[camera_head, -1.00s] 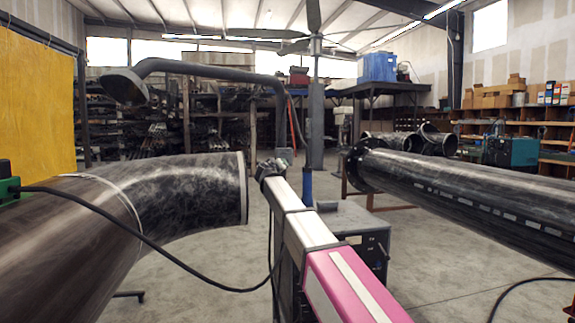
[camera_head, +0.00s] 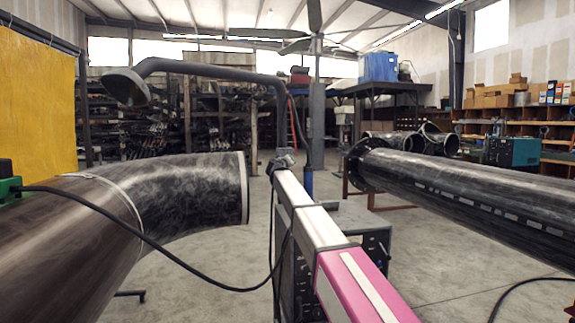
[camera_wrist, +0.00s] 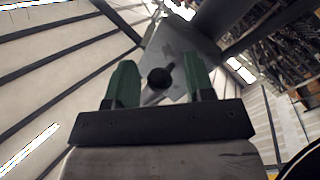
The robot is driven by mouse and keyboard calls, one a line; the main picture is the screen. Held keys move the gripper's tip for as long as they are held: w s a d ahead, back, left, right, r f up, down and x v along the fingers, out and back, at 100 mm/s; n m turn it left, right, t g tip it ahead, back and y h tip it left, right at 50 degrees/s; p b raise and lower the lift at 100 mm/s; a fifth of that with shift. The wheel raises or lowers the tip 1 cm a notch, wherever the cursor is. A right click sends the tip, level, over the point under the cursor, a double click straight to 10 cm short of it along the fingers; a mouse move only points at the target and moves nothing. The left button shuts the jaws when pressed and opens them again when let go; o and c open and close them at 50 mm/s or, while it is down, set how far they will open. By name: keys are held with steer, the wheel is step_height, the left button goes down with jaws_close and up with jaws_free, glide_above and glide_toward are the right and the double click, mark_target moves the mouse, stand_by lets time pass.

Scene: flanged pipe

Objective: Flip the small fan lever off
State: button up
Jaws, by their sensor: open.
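My arm reaches forward in the head view. Its dark far end, with my gripper (camera_head: 284,160), is small there, and the fingers are hard to make out. In the wrist view my gripper (camera_wrist: 160,82) shows two green fingers spread apart with nothing held. Between the fingers is a dark round knob-like part (camera_wrist: 160,78) with a short pale bar beside it. It appears in front of a grey plate-like part (camera_wrist: 183,45). I cannot tell for sure whether this is the small fan lever, or whether a finger touches it.
A large bent pipe (camera_head: 190,195) lies left of my arm, with a black cable (camera_head: 180,260) hanging across. A flanged pipe (camera_head: 450,190) lies to the right. A grey machine (camera_head: 350,225) stands behind my arm. The right-hand floor (camera_head: 430,260) is mostly clear.

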jaws_close()
steer(key=shift+f, duration=0.1)
steer(key=shift+w+f+m+t, duration=0.1)
steer(key=shift+f+m+t, duration=0.15)
steer(key=shift+m+t, duration=0.35)
jaws_free()
